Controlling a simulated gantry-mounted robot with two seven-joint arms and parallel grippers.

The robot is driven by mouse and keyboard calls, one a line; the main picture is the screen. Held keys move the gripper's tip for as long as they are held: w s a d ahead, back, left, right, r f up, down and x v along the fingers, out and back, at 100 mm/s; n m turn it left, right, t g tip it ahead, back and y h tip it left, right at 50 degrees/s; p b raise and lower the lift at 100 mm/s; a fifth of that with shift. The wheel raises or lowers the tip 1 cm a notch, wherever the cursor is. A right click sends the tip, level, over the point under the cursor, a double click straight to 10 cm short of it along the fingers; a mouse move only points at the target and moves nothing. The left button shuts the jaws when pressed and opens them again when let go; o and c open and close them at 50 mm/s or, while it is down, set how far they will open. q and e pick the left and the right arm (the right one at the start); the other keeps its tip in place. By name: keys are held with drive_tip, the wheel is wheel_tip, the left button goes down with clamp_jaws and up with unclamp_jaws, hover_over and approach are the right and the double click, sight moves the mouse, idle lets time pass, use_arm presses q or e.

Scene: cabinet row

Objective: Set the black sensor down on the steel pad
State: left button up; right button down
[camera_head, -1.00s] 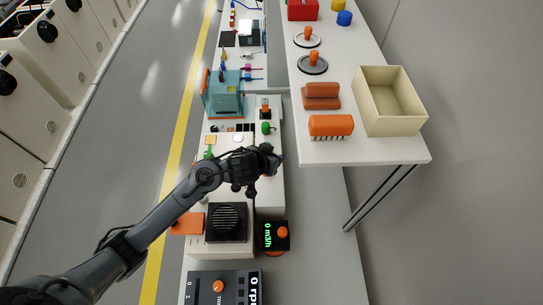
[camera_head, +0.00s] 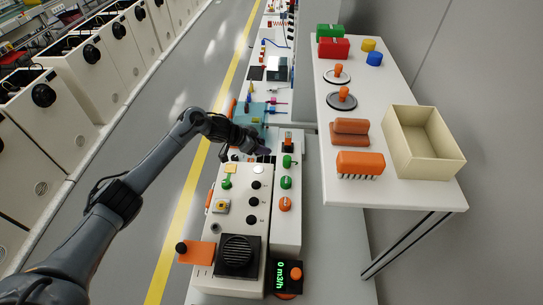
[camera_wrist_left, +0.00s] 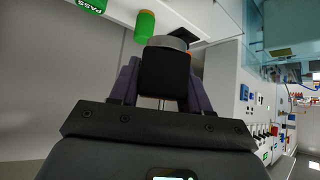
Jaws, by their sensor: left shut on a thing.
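My left gripper (camera_head: 264,148) reaches over the far end of the cream control panel, close to the teal box. In the left wrist view, my left gripper (camera_wrist_left: 160,88) is shut on the black sensor (camera_wrist_left: 164,72), a dark block between its two purple-grey fingers. A round grey metallic surface (camera_wrist_left: 168,42), perhaps the steel pad, shows right behind the sensor's far end. I cannot tell whether they touch. In the head view the sensor and pad are not clearly visible near my gripper. My right gripper is not in view.
The cream panel (camera_head: 238,205) carries several knobs and a black grille (camera_head: 238,254). A teal box (camera_head: 250,112) stands beyond the gripper. Green knobs (camera_head: 287,161) stand to its right. A white shelf (camera_head: 400,185) with a cream bin (camera_head: 424,143) is farther right.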

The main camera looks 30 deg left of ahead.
use_arm(q)
drive_tip(key=shift+a+f, duration=0.1)
drive_tip(key=shift+a, duration=0.15)
wheel_tip(320, 180, down, 5)
drive_tip(key=b, duration=0.5)
drive_tip(key=shift+b, duration=0.4)
drive_tip(key=shift+f+b, duration=0.55)
drive_tip(key=shift+f, duration=1.4)
drive_tip(key=shift+p, duration=0.4)
drive_tip(key=shift+f, duration=0.25)
